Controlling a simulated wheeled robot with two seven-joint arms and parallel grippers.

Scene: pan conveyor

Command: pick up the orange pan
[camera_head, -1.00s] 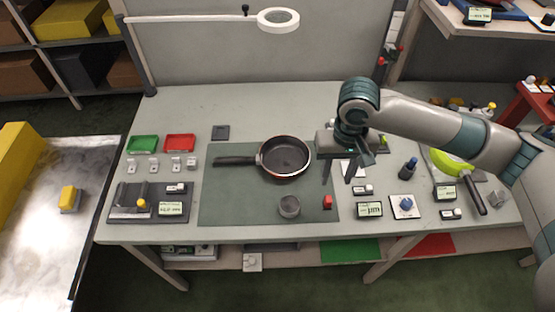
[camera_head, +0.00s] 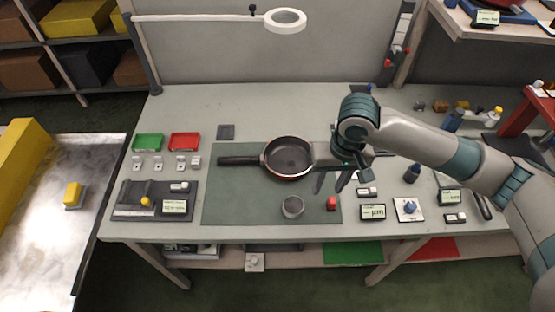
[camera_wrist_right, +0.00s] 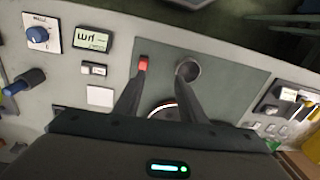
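The orange pan (camera_head: 288,157) lies upright on the dark green mat, with a black interior, an orange-red outer edge and a black handle pointing left. My right gripper (camera_head: 330,186) is just right of the pan, fingers pointing down, spread apart with nothing between the tips. In the right wrist view the open fingers (camera_wrist_right: 148,95) show, and part of the pan's rim (camera_wrist_right: 163,107) appears near their base; the rest is hidden by the gripper body. I cannot tell whether the gripper touches the pan. My left gripper is not in view.
On the mat (camera_head: 235,205) a small grey cup (camera_head: 292,207) and a red block (camera_head: 331,203) stand in front of the pan. Labelled displays (camera_head: 373,212) and a blue knob (camera_head: 409,206) lie to the right. Green and red trays (camera_head: 184,141) are at left. A ring lamp (camera_head: 285,20) overhangs the back.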

